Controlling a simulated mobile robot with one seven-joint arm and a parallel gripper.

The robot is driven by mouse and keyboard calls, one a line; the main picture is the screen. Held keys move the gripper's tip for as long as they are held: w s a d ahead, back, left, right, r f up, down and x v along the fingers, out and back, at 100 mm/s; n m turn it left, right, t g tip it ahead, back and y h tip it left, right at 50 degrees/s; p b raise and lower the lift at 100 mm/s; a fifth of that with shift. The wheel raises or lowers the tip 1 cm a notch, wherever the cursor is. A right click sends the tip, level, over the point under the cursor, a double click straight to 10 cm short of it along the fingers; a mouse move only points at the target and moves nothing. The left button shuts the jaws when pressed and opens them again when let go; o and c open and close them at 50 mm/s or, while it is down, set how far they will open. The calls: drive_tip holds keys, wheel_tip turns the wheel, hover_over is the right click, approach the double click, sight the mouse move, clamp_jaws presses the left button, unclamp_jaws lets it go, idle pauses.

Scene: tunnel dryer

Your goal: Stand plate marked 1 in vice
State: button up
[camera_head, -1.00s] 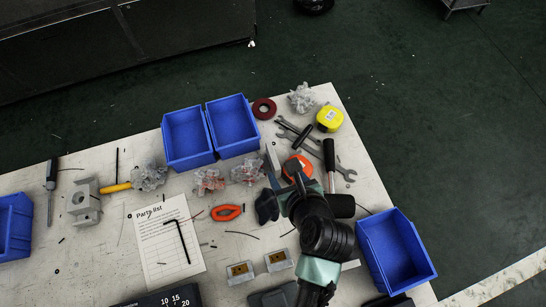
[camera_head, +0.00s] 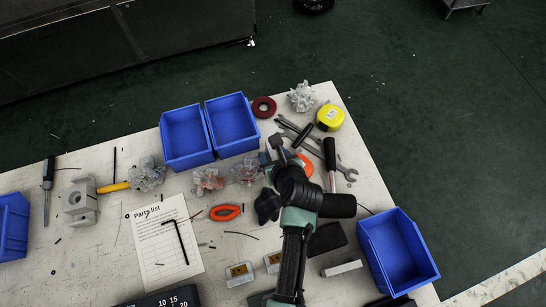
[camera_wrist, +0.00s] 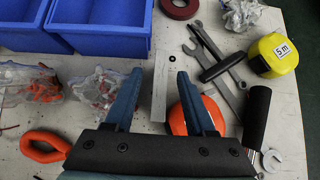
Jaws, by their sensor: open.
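My gripper (camera_wrist: 160,74) is open, its two blue fingers spread in the wrist view. It also shows in the head view (camera_head: 278,148), above the back right of the table. A pale, narrow flat plate (camera_wrist: 159,95) lies on the table below, seen between the fingers; no mark on it is readable. Another pale bar (camera_head: 341,267) lies near the right blue bin. No number 1 is readable on any plate.
Around the gripper are an orange round object (camera_wrist: 197,108), spanners (camera_wrist: 212,70), a black-handled hammer (camera_wrist: 256,117), a yellow tape measure (camera_head: 329,117) and bagged parts (camera_wrist: 95,90). Blue bins stand behind (camera_head: 186,137) and at right (camera_head: 398,252). A parts list (camera_head: 162,243) lies left.

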drive_tip(key=shift+w+f, duration=0.1)
drive_tip(key=shift+f, duration=0.05)
clamp_jaws()
idle(1.4)
